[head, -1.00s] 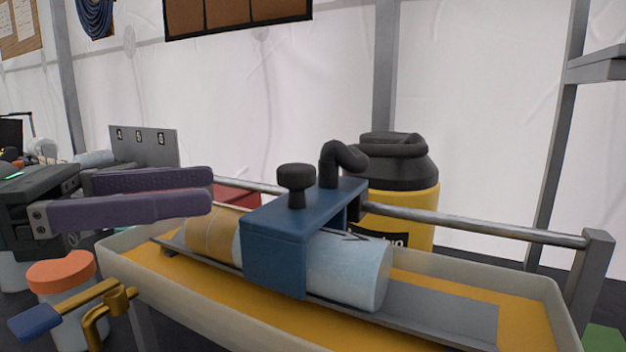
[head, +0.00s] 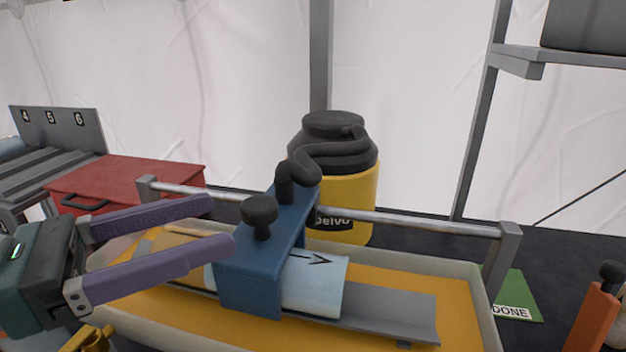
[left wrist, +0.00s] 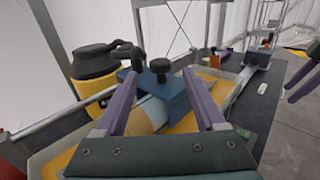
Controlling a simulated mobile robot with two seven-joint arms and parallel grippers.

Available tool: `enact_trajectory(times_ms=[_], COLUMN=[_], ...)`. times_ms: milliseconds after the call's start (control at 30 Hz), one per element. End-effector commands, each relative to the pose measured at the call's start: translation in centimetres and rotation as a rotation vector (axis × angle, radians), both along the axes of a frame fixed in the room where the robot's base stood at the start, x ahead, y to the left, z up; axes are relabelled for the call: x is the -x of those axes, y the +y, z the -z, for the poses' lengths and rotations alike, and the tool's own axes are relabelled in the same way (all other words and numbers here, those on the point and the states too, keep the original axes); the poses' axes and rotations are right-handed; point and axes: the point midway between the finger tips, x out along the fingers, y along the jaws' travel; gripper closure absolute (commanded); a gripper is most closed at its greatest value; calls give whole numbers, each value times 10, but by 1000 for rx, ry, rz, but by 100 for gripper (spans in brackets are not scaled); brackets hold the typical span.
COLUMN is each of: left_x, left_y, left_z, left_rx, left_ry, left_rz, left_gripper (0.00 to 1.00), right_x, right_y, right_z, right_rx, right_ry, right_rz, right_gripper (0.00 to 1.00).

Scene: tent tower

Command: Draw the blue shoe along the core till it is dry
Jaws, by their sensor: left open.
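The blue shoe (head: 262,258), a block with a black knob on top, sits astride the core (head: 316,282). The core is a cylinder lying in a grey channel; its right part is pale blue with a black arrow pointing right, its left part tan. A black hose joins the shoe's top. My left gripper (head: 222,222) is open and empty, its purple fingertips at the shoe's left side. In the left wrist view the black knob (left wrist: 160,67) appears between the fingertips. Purple fingers, apparently my right gripper (left wrist: 304,80), show at that view's right edge; their opening is unclear.
The channel lies in a tray (head: 470,290) with a yellow floor. A metal rail (head: 420,224) runs behind the shoe. A yellow-and-black canister (head: 348,195) stands behind it. A red box (head: 130,180) is at left. A green DONE mat (head: 515,298) and an orange post (head: 597,315) are at right.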

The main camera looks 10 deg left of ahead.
Motion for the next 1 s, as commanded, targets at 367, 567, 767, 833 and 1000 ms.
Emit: enact_trajectory(times_ms=[367,567,767,833,1000], left_x=[-38,-43,-43,-43,-43], left_y=[-40,-47,-47,-47,-47], left_z=[-3,-1,0,0,-1], left_rx=[2,-1,-1,-1,-1], left_ry=[-3,-1,0,0,-1], left_rz=[0,1,1,1,1], left_gripper=[28,28,28,33,52], right_x=[0,0,0,0,0], right_y=[0,0,0,0,0], right_z=[-13,-14,-14,-14,-14], right_rx=[-3,-2,-1,-1,-1], right_ry=[0,0,1,1,1], right_rz=[2,2,2,2,2], right_gripper=[29,29,29,29,29])
